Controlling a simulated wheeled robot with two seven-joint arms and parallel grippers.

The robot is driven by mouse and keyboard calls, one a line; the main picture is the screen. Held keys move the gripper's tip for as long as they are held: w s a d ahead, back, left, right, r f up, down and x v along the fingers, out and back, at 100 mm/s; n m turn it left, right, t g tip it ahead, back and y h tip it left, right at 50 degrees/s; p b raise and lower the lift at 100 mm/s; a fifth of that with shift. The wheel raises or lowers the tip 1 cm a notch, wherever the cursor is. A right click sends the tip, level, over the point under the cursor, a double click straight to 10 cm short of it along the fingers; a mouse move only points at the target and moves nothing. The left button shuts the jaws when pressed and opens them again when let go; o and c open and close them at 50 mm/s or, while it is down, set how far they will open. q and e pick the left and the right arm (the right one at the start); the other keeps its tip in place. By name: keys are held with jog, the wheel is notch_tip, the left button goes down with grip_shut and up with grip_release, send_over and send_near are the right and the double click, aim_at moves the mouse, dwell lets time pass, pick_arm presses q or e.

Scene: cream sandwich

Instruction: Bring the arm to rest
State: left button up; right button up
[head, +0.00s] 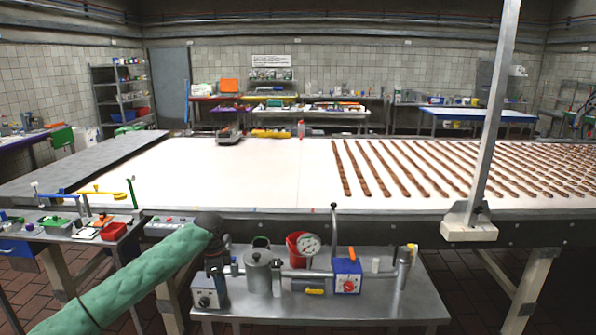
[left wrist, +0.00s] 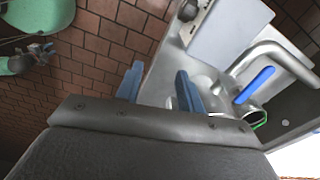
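My left arm, in a green sleeve, reaches in from the lower left of the head view. Its dark wrist hangs down with the left gripper (head: 213,268) over the left end of the small metal table, beside a grey pot (head: 258,272). The fingertips are hard to make out there. In the left wrist view the two blue fingers of the left gripper (left wrist: 157,85) stand apart with nothing between them. Behind them are the brick floor and the edge of the metal table (left wrist: 160,75).
The metal table (head: 400,305) holds a red bucket (head: 293,243), a gauge (head: 309,245), pipes and a blue-and-white box (head: 347,277). A wide white conveyor (head: 250,175) with rows of brown bars lies behind. A side table at left holds tools and a red bin (head: 113,231).

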pick_arm(q)
jog(key=s+d+f+n+h, duration=0.1)
jog(key=s+d+f+n, duration=0.15)
jog(key=s+f, duration=0.75)
jog(key=s+d+f+n+t, duration=0.1)
jog(key=s+d+f+n, duration=0.2)
jog(key=f, duration=1.2)
jog(key=s+d+f+n+h, duration=0.15)
jog(key=s+d+f, duration=0.4)
jog(key=f, duration=0.75)
jog(key=s+a+f+n, duration=0.1)
jog(key=s+f, duration=0.5)
jog(key=s, duration=0.6)
jog(key=s+a+f+n+y, duration=0.1)
jog(key=s+a+f+n, duration=0.1)
jog(key=s+f, duration=0.5)
jog(key=s+a+f+n+y, duration=0.1)
jog(key=s+f+n, duration=0.3)
jog(key=s, duration=1.4)
notch_tip(320, 180, down, 3)
jog(key=shift+a+r, duration=0.1)
jog(key=shift+a, duration=0.6)
pick_arm(e)
jog(key=shift+s+f, duration=0.2)
jog(key=shift+s, duration=0.25)
pick_arm(q)
jog(key=shift+y, duration=0.25)
pick_arm(e)
jog(key=shift+w+r, duration=0.1)
